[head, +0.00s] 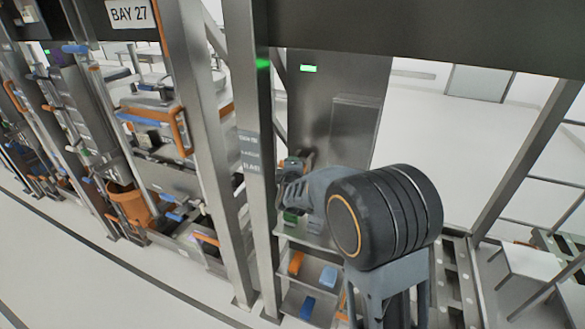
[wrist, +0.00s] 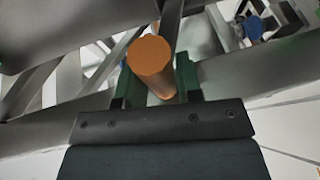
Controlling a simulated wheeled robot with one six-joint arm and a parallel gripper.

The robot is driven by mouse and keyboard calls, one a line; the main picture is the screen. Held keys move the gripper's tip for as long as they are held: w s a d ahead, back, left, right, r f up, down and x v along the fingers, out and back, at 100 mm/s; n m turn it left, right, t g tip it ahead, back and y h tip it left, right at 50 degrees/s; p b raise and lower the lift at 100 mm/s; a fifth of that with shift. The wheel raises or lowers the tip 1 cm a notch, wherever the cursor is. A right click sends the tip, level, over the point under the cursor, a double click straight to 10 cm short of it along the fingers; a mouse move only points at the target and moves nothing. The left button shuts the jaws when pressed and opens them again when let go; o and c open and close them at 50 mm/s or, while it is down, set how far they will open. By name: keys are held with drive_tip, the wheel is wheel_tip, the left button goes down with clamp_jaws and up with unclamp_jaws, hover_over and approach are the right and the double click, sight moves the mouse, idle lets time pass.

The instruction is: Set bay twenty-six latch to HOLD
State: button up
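In the wrist view an orange cylindrical handle (wrist: 151,58) stands between the two green finger pads of my gripper (wrist: 160,85). A thin gap shows on its left side; the right finger lies close beside it, and I cannot tell if they touch. The fingers look apart, not closed on it. In the head view my arm reaches left from its dark round joint to the steel post (head: 255,180), and the fingertips are too small and covered to make out. No bay 26 sign or HOLD mark is readable; the small labels (head: 249,150) on the post are blurred.
A "BAY 27" sign (head: 131,13) hangs on the rack at left, above an orange-handled frame (head: 180,132) and an orange bin (head: 131,204). A grey panel (head: 340,100) with a green light stands behind my arm. Colored blocks lie on low shelves (head: 312,268). Floor is free at lower left.

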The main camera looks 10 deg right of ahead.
drive_tip(key=o, duration=0.4)
drive_tip(key=shift+w+d+r, duration=0.15)
drive_tip(key=shift+r, duration=0.1)
drive_tip(key=shift+f, duration=0.1)
drive_tip(key=v, duration=1.4)
drive_tip(key=shift+b, duration=0.35)
